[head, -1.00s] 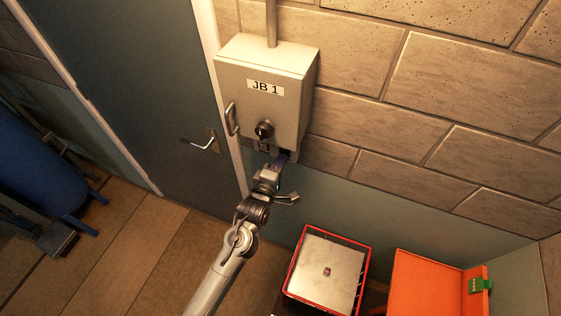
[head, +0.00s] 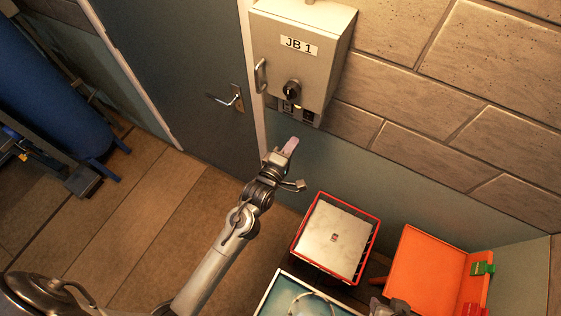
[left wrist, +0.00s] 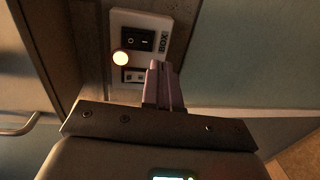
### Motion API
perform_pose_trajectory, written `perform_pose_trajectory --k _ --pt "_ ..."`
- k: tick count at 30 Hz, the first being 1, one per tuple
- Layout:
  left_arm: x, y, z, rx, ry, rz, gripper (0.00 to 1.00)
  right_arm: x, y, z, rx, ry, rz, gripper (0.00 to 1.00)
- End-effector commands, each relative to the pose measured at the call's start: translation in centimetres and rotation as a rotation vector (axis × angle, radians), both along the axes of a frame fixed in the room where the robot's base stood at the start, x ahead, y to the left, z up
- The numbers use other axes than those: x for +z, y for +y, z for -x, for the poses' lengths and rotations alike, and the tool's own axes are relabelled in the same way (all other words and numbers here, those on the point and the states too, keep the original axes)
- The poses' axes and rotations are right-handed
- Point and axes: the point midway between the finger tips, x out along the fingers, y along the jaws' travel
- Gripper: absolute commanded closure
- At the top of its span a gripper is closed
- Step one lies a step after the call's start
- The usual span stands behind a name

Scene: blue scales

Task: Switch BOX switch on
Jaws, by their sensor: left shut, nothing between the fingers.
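The grey box marked JB 1 (head: 298,60) hangs on the wall in the head view, with a black knob (head: 291,90) on its front. Below the knob is a small switch panel. In the left wrist view this panel, labelled BOX (left wrist: 163,42), carries a black rocker switch (left wrist: 137,38) and a glowing round lamp (left wrist: 121,58). A second, pale switch (left wrist: 133,75) sits below, partly behind the fingers. My left gripper (head: 291,145) is shut and empty, below the box and apart from it. Its fingers also show in the left wrist view (left wrist: 164,85).
A door with a handle (head: 229,98) is left of the box. Below right stand a red-rimmed crate (head: 373,245) and an open orange case (head: 425,270). A blue cylinder (head: 50,105) is at the far left. Open floor lies between.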

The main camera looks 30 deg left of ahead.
Motion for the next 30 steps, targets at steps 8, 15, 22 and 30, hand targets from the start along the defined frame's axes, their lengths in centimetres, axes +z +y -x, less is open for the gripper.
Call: perform_pose_trajectory --k 8,15,22,30 --pt "-0.7 0.1 4.5 0.001 0.001 0.0 1.0 -1.0 0.0 0.0 -0.002 0.001 -0.001 0.57" --pt "-0.7 0.1 6.1 0.0 -0.001 0.0 1.0 -1.2 0.2 -0.1 -0.006 0.0 -0.007 0.57" --pt "-0.7 0.1 6.2 0.0 -0.001 0.0 1.0 -1.2 0.2 -0.1 -0.007 0.001 -0.011 0.57" --pt "-0.8 0.1 6.3 0.0 0.0 0.0 1.0 -1.2 0.2 -0.1 -0.007 -0.001 -0.01 0.57"
